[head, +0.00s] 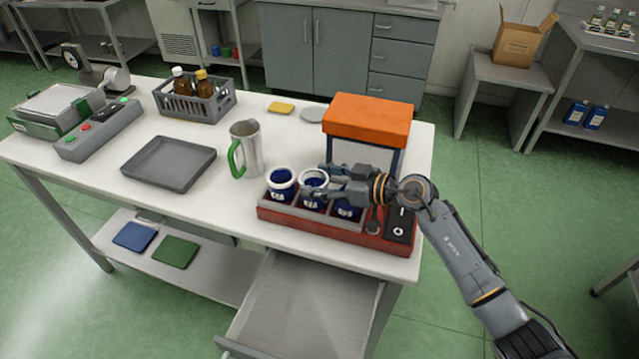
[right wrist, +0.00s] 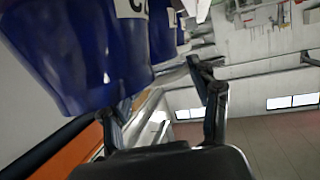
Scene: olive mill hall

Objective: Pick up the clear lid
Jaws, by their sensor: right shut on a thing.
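Blue jars with white rims stand in a row in the grey tray of the red machine; the left jar (head: 281,186) shows a dark blue inside. A pale, see-through cover, the clear lid (head: 313,176), seems to lie over the middle jar's mouth; its edge is hard to make out. My right gripper (head: 316,183) is at the top of the middle jar, its fingers on either side of the lid and shut on it. In the right wrist view my fingers (right wrist: 158,100) are apart, beside a blue jar (right wrist: 75,50). My left gripper is out of view.
The machine's orange hopper (head: 368,118) rises close behind my right gripper. A steel jug (head: 248,150) with a green handle stands left of the jars. A grey tray (head: 168,168) lies further left. An open drawer (head: 300,305) juts out below the table.

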